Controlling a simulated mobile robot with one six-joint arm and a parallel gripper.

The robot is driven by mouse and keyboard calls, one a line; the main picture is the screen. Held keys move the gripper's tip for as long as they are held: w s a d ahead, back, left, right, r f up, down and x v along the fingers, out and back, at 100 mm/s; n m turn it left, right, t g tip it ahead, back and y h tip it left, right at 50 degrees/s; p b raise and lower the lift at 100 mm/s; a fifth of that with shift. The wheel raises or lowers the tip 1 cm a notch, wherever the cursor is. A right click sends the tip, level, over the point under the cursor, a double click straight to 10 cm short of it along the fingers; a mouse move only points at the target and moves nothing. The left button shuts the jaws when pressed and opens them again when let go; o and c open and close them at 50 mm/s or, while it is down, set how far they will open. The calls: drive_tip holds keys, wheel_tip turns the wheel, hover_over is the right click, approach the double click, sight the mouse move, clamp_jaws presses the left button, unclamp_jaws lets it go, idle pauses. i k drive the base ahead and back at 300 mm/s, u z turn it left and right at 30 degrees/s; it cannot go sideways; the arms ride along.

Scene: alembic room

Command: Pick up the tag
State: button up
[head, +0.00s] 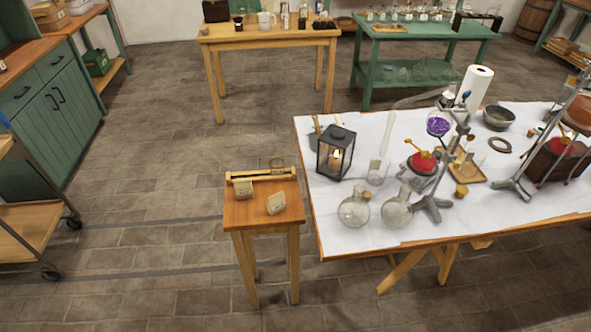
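Two small beige pieces sit on a small wooden side table (263,217). One beige piece (243,190) is near the table's left edge, and a paler, rounded beige piece (276,203) is near its middle right. Either could be the tag; they are too small to tell which. A long, low wooden piece (250,177) lies along the table's back edge, with a brown ring-like shape (277,164) at its right end. My gripper is not in view.
Right of the side table stands a large white-topped table (330,235) with a black lantern (336,152), round glass flasks (355,211) and metal stands. A green cabinet (62,112) and a wheeled cart (30,228) are at left. The floor left of the side table is clear.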

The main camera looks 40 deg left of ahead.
sight(277, 170)
drive_tip(key=z, duration=4.3)
drive_tip(key=i, duration=0.1)
drive_tip(key=u, duration=2.85)
drive_tip(key=i, duration=0.35)
drive_tip(key=u, duration=4.9)
drive_tip(key=i, duration=0.15)
drive_tip(key=z, duration=2)
